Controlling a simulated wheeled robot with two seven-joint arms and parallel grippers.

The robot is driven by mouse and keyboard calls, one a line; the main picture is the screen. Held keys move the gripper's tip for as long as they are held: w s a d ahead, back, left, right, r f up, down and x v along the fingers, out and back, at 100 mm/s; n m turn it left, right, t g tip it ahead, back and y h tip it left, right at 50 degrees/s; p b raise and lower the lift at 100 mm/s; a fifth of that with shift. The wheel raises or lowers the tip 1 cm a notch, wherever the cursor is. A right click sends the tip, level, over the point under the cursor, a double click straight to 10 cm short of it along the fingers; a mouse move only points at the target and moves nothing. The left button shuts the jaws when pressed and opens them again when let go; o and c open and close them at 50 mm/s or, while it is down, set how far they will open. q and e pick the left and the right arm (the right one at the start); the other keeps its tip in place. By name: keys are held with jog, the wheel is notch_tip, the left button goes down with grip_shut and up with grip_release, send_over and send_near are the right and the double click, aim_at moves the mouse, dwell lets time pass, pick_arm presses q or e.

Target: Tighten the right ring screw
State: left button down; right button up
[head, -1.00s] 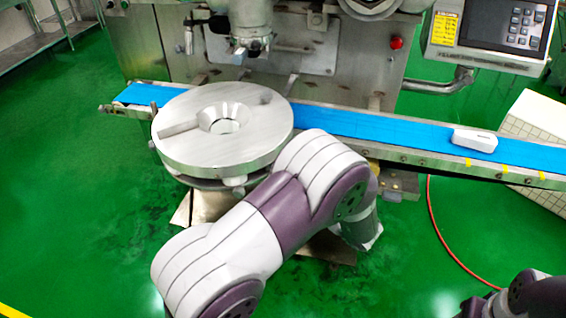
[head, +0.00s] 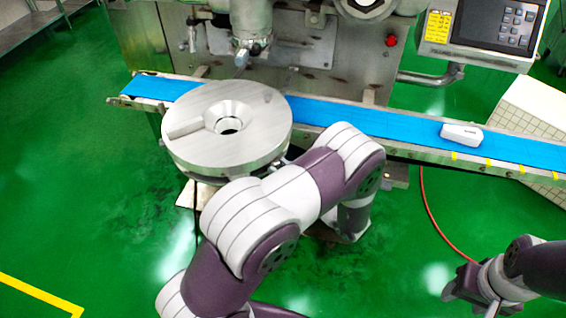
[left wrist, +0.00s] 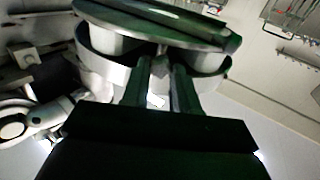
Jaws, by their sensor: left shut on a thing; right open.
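The round metal ring unit with its flat silver disc (head: 258,147) stands in front of the machine in the head view. Its underside and curved rim (left wrist: 210,84) fill the upper part of the left wrist view. A small ring screw (left wrist: 161,66) projects from the rim there. My left gripper (left wrist: 161,80) is shut on this screw, one finger on each side. In the head view my left arm hides that gripper and the screw. My right gripper (head: 466,289) is open and empty at the lower right, away from the ring unit.
A blue conveyor belt (head: 370,122) runs behind the disc, with a small white object (head: 462,133) on it. A control panel (head: 497,25) is at the upper right. A red hose (head: 432,228) lies on the green floor. The floor at lower left is open.

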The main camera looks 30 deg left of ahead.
pick_arm(q)
jog(key=shift+m+p, duration=1.1)
jog(key=shift+m, duration=0.8)
jog(key=shift+f, duration=0.1)
jog(key=c, duration=0.9)
grip_release()
jog(key=shift+o, duration=0.2)
jog(key=b+v, duration=0.1)
jog(key=v, duration=1.1)
jog(key=shift+d+b, duration=0.35)
jog(key=shift+b, duration=0.05)
